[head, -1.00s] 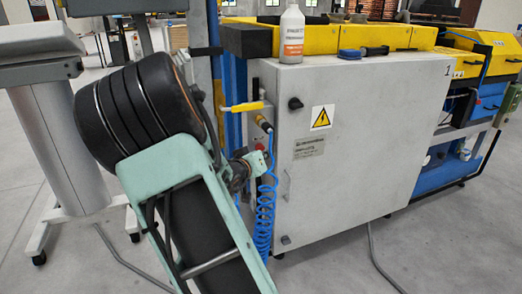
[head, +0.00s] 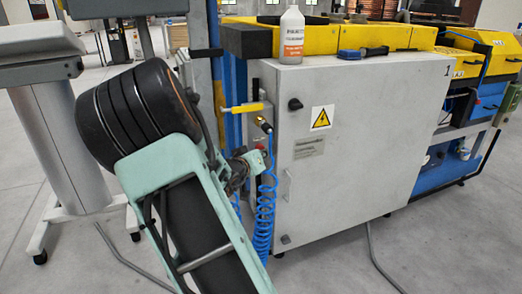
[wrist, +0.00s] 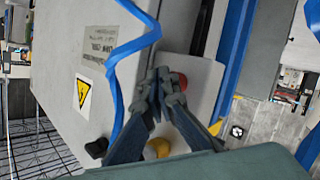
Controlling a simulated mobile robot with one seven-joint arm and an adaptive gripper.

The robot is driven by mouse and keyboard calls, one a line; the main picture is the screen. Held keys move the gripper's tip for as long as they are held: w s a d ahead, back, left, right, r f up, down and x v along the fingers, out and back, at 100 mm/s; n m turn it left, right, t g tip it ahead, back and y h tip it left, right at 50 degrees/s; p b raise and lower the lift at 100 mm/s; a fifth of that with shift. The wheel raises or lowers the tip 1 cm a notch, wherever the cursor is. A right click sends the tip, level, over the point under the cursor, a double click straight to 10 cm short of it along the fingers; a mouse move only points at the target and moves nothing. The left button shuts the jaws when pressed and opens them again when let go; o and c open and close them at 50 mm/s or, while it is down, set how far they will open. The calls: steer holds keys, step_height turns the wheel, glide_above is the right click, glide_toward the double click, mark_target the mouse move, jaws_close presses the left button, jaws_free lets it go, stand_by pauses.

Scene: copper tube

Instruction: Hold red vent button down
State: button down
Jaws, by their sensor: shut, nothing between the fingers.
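The red button (wrist: 182,80) shows in the wrist view on a pale panel at the cabinet's side, partly hidden behind my fingertips. In the head view a small red spot (head: 259,147) shows at the same panel, just by my gripper. My gripper (wrist: 162,84) is shut and empty, its fingertips together and overlapping the button's left edge in the wrist view. I cannot tell whether they touch or press it. In the head view my gripper (head: 243,166) is small and partly hidden by my arm.
A coiled blue hose (head: 265,212) hangs beside my gripper, and a blue strand (wrist: 128,38) crosses the wrist view. A yellow handle (head: 241,108) sticks out above. The grey cabinet (head: 365,150) stands right, with a white bottle (head: 292,36) on top.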

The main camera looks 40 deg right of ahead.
steer(key=shift+w+r+p, duration=0.1)
steer(key=shift+w+p, duration=0.2)
steer(key=shift+w, duration=0.25)
stand_by(1.4)
steer(key=shift+s, duration=0.2)
stand_by(1.6)
steer(key=shift+s+a, duration=0.2)
steer(key=shift+s, duration=0.6)
steer(key=shift+s+a+p, duration=0.1)
steer(key=shift+s+a, duration=0.1)
steer(key=shift+s, duration=0.6)
steer(key=shift+s+a+p, duration=0.15)
steer(key=shift+s, duration=0.7)
steer(key=shift+s+a+p, duration=0.1)
steer(key=shift+s+a, duration=0.1)
steer(key=shift+s, duration=0.6)
